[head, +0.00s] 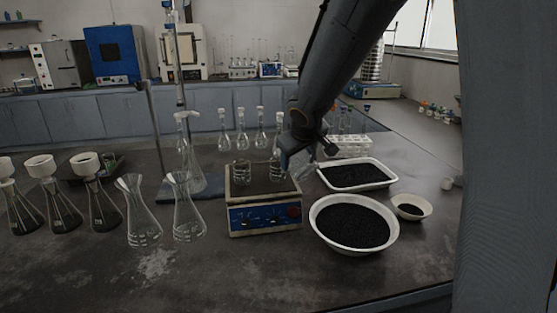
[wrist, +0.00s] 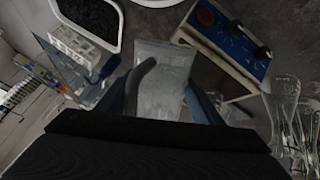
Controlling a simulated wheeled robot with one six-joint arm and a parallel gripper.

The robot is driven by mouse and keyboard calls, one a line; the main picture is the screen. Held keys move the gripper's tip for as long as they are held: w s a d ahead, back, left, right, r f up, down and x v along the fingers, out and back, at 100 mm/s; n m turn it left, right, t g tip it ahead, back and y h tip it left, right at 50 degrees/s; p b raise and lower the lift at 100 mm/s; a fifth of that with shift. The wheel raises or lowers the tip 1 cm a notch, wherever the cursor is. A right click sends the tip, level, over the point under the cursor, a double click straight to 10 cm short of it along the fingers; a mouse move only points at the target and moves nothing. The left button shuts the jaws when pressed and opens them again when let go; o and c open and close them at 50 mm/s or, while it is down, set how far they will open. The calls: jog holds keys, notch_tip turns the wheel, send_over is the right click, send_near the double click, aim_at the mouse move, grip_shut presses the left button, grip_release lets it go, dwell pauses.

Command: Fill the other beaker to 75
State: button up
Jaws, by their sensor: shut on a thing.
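My gripper (head: 299,153) is shut on a clear glass beaker (head: 304,166), held tilted at the right edge of the blue-fronted stirrer (head: 264,217). In the wrist view the held beaker (wrist: 163,65) lies between the fingers (wrist: 165,100). Two small clear beakers stand on the stirrer's top: a left beaker (head: 241,173) and a right beaker (head: 277,171), the right one close to my gripper and the held glass. The liquid levels in all three are too faint to read.
Two conical flasks (head: 187,215) stand left of the stirrer, with funnel-topped flasks (head: 99,208) farther left. A white bowl (head: 318,222) of black grains, a tray (head: 390,181) and a small dish (head: 426,211) are at right. A test-tube rack (head: 347,146) stands behind. The front bench is clear.

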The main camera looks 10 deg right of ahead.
jog(key=shift+w+r+g+p, duration=0.1)
jog(key=shift+r+g+p, duration=0.4)
jog(key=shift+p, duration=1.5)
dwell(2.0)
jog(key=f+t+b, duration=0.1)
jog(key=f+b, duration=0.1)
jog(key=b, duration=0.6)
jog(key=t+b, duration=0.1)
jog(key=b, duration=0.2)
jog(key=shift+f+y, duration=0.25)
jog(key=shift+y, duration=0.05)
jog(key=shift+t+b, duration=0.3)
jog(key=shift+b, duration=0.05)
jog(key=shift+r+m, duration=0.25)
jog(key=shift+m, duration=0.05)
jog(key=shift+s, duration=0.2)
jog(key=shift+f+b, duration=0.15)
jog(key=shift+b, duration=0.15)
